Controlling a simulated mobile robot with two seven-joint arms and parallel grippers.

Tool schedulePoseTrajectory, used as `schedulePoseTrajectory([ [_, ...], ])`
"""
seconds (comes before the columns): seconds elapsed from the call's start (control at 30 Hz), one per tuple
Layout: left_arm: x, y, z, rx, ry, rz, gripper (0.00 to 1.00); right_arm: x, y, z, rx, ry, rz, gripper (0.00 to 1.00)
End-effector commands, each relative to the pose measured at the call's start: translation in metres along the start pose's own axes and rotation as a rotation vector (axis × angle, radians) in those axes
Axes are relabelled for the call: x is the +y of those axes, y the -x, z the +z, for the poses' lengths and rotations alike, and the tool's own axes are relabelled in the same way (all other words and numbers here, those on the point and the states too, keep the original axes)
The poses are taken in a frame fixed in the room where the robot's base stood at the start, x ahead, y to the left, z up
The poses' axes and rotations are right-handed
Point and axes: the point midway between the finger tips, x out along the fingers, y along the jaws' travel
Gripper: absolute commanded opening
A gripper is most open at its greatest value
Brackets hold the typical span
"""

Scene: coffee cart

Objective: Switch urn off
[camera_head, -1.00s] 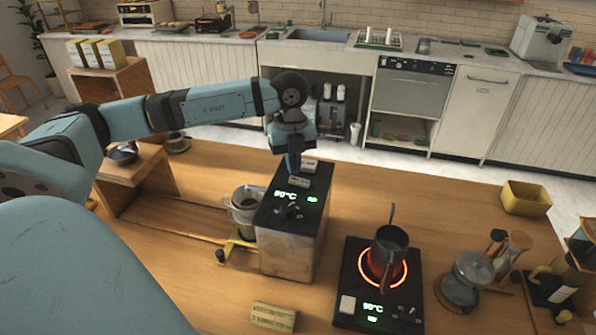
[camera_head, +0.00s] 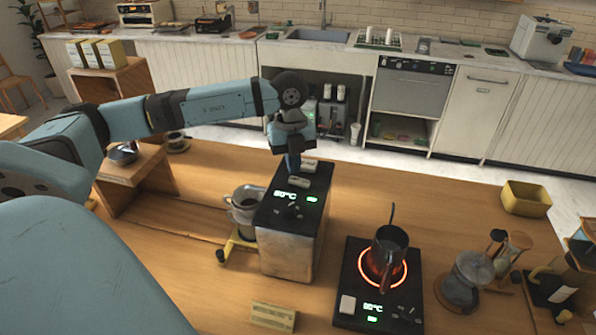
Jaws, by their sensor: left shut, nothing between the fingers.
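The urn (camera_head: 288,246) is a box with metallic sides and a black top, standing on the wooden cart in the middle. Its top shows a lit green-white 90°C readout, a small green mark, dark knobs and pale switches (camera_head: 299,181). My left gripper (camera_head: 293,168) points down over the back of the urn's top, beside the pale switches. Its fingers are shut with nothing between them. I cannot tell whether the fingertips touch a switch. My right gripper is not in view.
A hot plate (camera_head: 349,304) with a red glowing ring and a dark pot (camera_head: 389,247) stands right of the urn. A glass carafe (camera_head: 465,280) is further right. A yellow bin (camera_head: 525,199) sits at the far right.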

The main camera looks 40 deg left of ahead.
Motion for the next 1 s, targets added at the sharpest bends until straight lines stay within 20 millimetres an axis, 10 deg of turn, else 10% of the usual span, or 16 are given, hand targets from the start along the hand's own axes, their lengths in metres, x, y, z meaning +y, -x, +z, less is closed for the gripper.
schedulePoseTrajectory([
  [1.0,0.0,-0.0092,0.0014,0.0,0.0,0.0,0.0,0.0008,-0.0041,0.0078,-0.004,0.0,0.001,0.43],
])
